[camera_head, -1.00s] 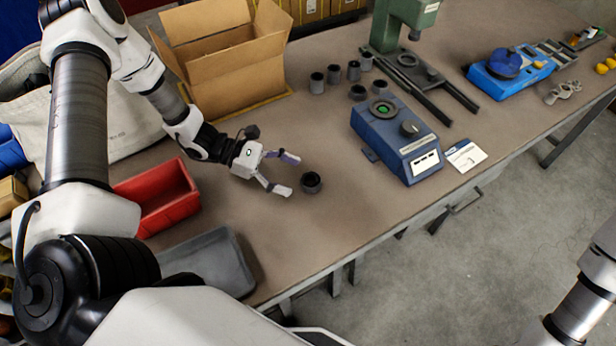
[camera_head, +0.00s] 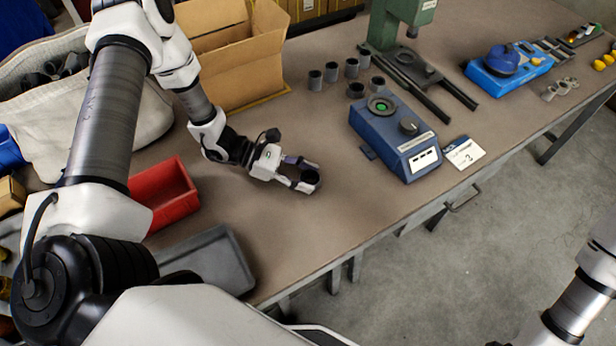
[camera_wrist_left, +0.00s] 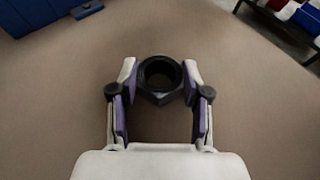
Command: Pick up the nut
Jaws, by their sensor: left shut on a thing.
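The nut is a dark, thick ring with angular sides and a round hole. It stands on the brown workbench (camera_head: 345,215) near the middle of the head view, at the fingertips of my left gripper (camera_head: 308,181). In the left wrist view the nut (camera_wrist_left: 157,98) is between the two pale fingers with purple inner pads. My left gripper is shut on it, one finger on each side, and the hole faces the camera. I cannot tell any gap between nut and bench. My right gripper is out of view.
A blue device (camera_head: 395,140) with a green light stands right of the nut. Several dark cylinders (camera_head: 331,72) stand behind it. A cardboard box (camera_head: 238,70), red bin (camera_head: 160,195) and grey tray (camera_head: 205,262) are to the left. The bench in front is clear.

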